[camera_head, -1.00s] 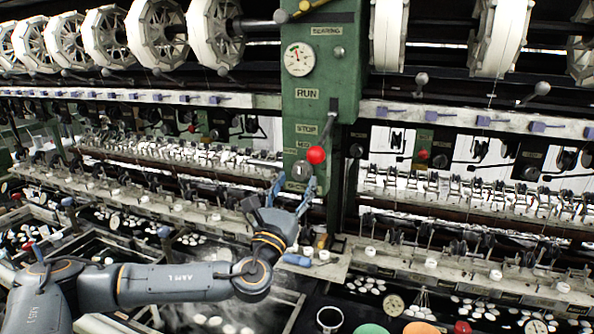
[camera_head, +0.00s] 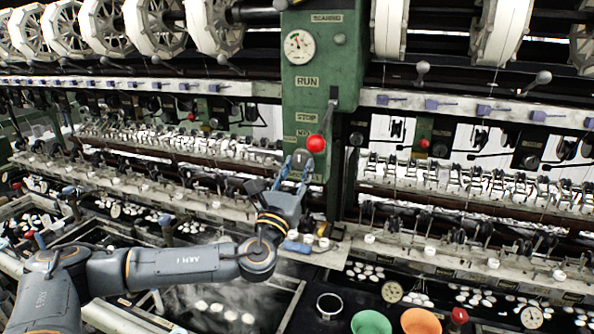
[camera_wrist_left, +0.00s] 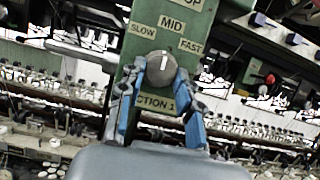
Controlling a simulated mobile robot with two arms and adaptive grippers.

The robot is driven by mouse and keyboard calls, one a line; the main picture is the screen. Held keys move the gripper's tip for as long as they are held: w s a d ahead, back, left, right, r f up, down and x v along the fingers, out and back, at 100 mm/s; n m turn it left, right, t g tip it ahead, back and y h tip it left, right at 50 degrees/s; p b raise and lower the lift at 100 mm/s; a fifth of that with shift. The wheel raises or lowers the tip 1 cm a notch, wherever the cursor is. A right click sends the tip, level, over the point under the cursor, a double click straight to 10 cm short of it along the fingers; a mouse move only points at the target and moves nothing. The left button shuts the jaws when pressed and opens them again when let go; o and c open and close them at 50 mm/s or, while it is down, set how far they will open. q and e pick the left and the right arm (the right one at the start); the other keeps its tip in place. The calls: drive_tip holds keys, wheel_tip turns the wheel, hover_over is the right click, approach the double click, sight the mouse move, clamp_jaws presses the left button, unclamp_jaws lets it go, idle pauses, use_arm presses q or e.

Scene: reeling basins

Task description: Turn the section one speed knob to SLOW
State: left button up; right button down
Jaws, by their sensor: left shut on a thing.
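The section one speed knob (camera_wrist_left: 161,68) is a round grey dial with a white line, on the green panel above a partly covered SECTION 1 label (camera_wrist_left: 158,103). The line points up, roughly toward the MID label (camera_wrist_left: 171,24). The SLOW label (camera_wrist_left: 143,30) lies up and left of the knob, the FAST label (camera_wrist_left: 190,46) to its right. My left gripper (camera_wrist_left: 160,80) has its blue-tipped fingers on both sides of the knob, shut on it. In the head view my left gripper (camera_head: 300,165) reaches up to the panel from below. My right gripper is not in view.
A lever with a red ball (camera_head: 316,144) hangs just above the knob on the green column (camera_head: 322,72). Thread rails and guides run along both sides. Basins lie below, with a green bowl (camera_head: 371,323) and an orange bowl (camera_head: 420,321) at the front.

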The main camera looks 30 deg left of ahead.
use_arm(q)
drive_tip(key=shift+f+n+y+b, duration=0.2)
drive_tip(key=shift+n+y+b, duration=0.5)
drive_tip(key=shift+n, duration=0.4)
drive_tip(key=n+b, duration=0.1)
drive_tip(key=n+g+y, duration=0.1)
drive_tip(key=n, duration=0.1)
drive_tip(key=shift+d+y+b, duration=0.2)
drive_tip(key=shift+y+b, duration=0.1)
drive_tip(key=shift+b, duration=0.1)
drive_tip(key=n, duration=0.2)
drive_tip(key=n+g+y, duration=0.1)
drive_tip(key=shift+w+d+r+n+b, duration=0.1)
drive_tip(key=shift+r+n+b, duration=0.1)
drive_tip(key=shift+n+b, duration=0.2)
drive_tip(key=shift+r+n+g+y, duration=0.15)
drive_tip(key=shift+n+g+y, duration=0.5)
drive_tip(key=shift+n, duration=0.95)
drive_tip(key=o, duration=1.1)
drive_tip(key=shift+o, duration=0.2)
drive_tip(key=shift+d, duration=0.15)
drive_tip(key=v, duration=1.1)
drive_tip(key=shift+s, duration=0.45)
drive_tip(key=shift+d, duration=0.15)
